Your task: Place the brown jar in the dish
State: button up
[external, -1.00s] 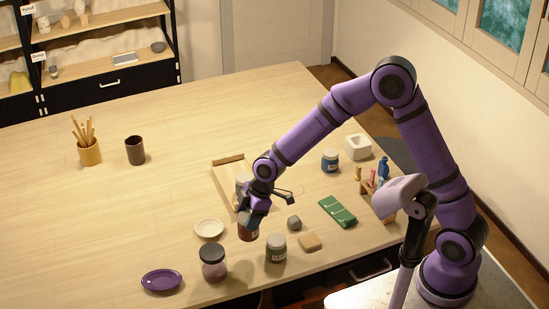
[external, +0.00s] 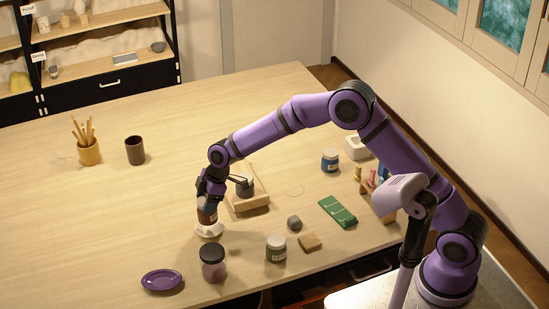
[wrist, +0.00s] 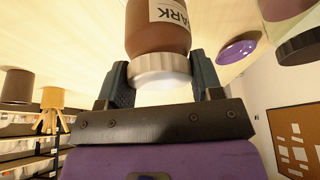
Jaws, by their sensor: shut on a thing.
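My gripper shows there too (wrist: 163,80). The jar looks roughly upright.
A grey-lidded jar (external: 276,248) is to the right. A wooden board (external: 254,203) lies behind right.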

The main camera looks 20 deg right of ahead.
jog(key=shift+f, duration=1.7)
jog(key=shift+f, duration=0.4)
jog(key=o, duration=1.4)
jog(key=shift+r, duration=0.1)
jog(key=shift+r, duration=0.35)
jog(key=v, duration=1.2)
jog(key=shift+d, duration=0.1)
